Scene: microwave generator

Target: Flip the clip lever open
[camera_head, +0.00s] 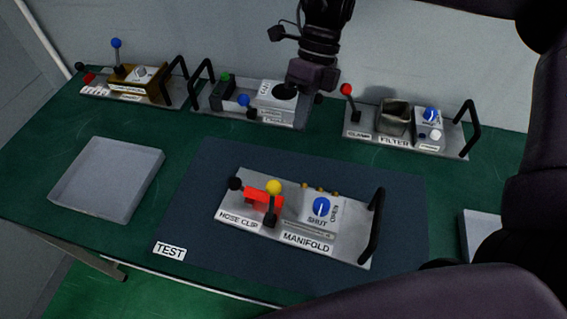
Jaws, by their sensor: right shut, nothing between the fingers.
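The hose clip (262,197) is a red piece at the left end of a silver panel (290,236) labelled HOSE CLIP and MANIFOLD. A black knob (235,184) stands at its left end. A yellow knob (273,187) rises near its right end, with a dark post (270,218) just in front. I cannot tell which part is the lever or whether it is open. My right gripper (290,92) hangs from the top, shut and empty, over the back middle panel and well behind the clip. Its fingertips are dark and hard to make out. My left gripper is out of view.
The manifold's blue dial (321,207) and a black handle (375,224) are right of the clip. The panel lies on a dark TEST mat (200,205). Other panels line the back, including FILTER (364,137). A grey tray (108,178) sits left. My arm covers the right side.

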